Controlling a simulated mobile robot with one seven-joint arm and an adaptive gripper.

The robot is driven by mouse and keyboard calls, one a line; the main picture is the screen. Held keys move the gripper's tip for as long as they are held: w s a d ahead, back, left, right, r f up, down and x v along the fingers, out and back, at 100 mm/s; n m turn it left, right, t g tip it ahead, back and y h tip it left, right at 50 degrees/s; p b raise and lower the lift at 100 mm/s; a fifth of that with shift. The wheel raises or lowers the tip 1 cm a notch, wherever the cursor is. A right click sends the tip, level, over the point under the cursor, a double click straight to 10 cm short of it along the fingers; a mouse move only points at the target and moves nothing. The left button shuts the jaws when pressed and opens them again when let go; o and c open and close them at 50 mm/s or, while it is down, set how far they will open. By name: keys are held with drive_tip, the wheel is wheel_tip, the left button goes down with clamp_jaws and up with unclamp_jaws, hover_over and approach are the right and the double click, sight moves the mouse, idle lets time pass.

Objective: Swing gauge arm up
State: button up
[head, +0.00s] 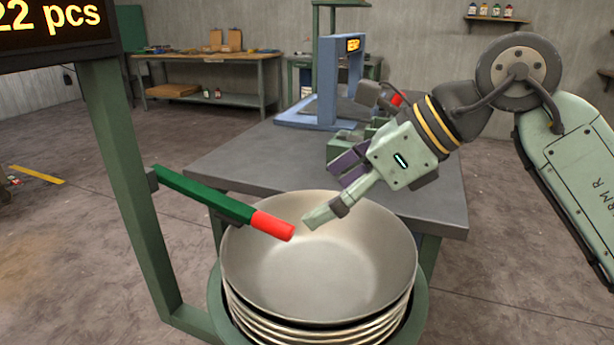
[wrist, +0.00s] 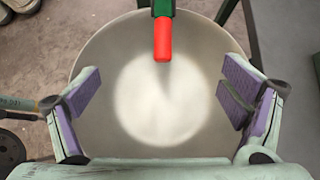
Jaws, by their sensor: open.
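The gauge arm (head: 205,192) is a green bar with a red tip (head: 272,226). It is hinged on a green post (head: 122,180) and slopes down to the right, its tip over a stack of metal bowls (head: 340,285). My gripper (head: 328,190) is open and empty, above the bowls and to the right of the red tip. In the wrist view the red tip (wrist: 163,40) points in from the top, between and beyond the two purple-padded fingers (wrist: 165,95). Neither finger touches it. The top bowl (wrist: 105,120) fills the space below.
A display reading "22 pcs" (head: 45,28) tops the post. A grey table (head: 235,165) behind the bowls carries a blue frame (head: 328,85) and a green fixture (head: 345,142). A workbench (head: 215,75) stands at the back left. Floor to the left is mostly clear.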

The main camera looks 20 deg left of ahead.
sight(287, 226)
drive_tip(key=b+x, duration=0.2)
drive_tip(key=x, duration=0.1)
drive_tip(key=b+x, duration=0.2)
drive_tip(key=x, duration=0.1)
drive_tip(key=b+x, duration=0.2)
drive_tip(key=x, duration=0.2)
drive_tip(key=shift+w+d+f, duration=0.15)
drive_tip(key=shift+d+f, duration=0.1)
drive_tip(key=shift+f, duration=0.1)
drive_tip(key=shift+b+x, duration=0.3)
drive_tip(key=shift+x, duration=0.5)
drive_tip(key=shift+r, duration=0.1)
drive_tip(key=c, duration=2.1)
drive_tip(key=shift+d+r+p, duration=0.2)
drive_tip(key=shift+r+p, duration=1.45)
drive_tip(key=shift+r, duration=0.6)
